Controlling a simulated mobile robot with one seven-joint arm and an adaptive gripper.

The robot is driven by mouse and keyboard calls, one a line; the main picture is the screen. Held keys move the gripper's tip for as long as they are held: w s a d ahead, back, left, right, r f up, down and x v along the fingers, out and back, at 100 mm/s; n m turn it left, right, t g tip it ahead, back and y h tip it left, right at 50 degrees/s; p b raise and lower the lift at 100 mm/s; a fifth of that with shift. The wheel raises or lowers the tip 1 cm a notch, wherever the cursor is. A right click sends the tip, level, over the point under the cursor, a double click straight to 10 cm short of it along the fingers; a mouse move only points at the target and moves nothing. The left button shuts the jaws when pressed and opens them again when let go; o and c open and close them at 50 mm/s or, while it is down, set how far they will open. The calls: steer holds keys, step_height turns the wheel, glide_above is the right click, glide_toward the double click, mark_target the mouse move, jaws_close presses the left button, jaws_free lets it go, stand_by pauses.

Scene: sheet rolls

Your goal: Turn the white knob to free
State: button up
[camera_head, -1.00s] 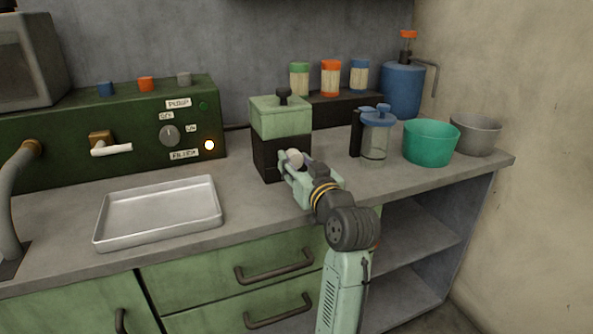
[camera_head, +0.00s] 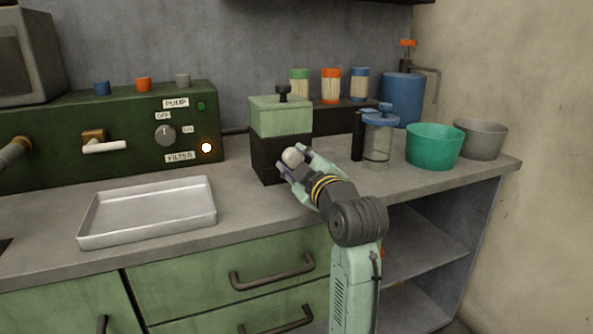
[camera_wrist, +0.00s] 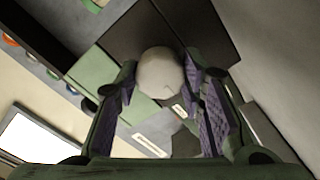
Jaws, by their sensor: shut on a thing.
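The white knob (camera_head: 292,157) is on the front of a small box with a dark body (camera_head: 264,160) and a green top (camera_head: 280,117), standing on the counter. My gripper (camera_head: 296,163) is at the box's front with its fingers either side of the knob. In the wrist view the round pale knob (camera_wrist: 160,72) sits between the two purple-padded fingers (camera_wrist: 163,100), towards their tips. Pale labels (camera_wrist: 152,145) show on the box behind it, but I cannot read them. The fingers are shut on the knob.
A metal tray (camera_head: 150,238) lies on the counter to the left. A lidded glass jar (camera_head: 378,147), a teal bowl (camera_head: 434,162) and a grey bowl (camera_head: 482,152) stand to the right. A green panel (camera_head: 60,165) with a grey dial (camera_head: 165,135) is at the back left.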

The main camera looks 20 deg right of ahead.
steer(key=n+b, duration=0.2)
steer(key=n, duration=0.1)
steer(key=shift+f+n, duration=0.1)
steer(key=shift+n, duration=0.3)
steer(key=n+b, duration=0.2)
steer(key=n, duration=0.1)
steer(key=shift+n, duration=0.3)
steer(key=n+b, duration=0.3)
steer(key=n, duration=0.3)
steer(key=shift+b, duration=0.35)
steer(key=o, duration=1.1)
steer(key=shift+o, duration=0.2)
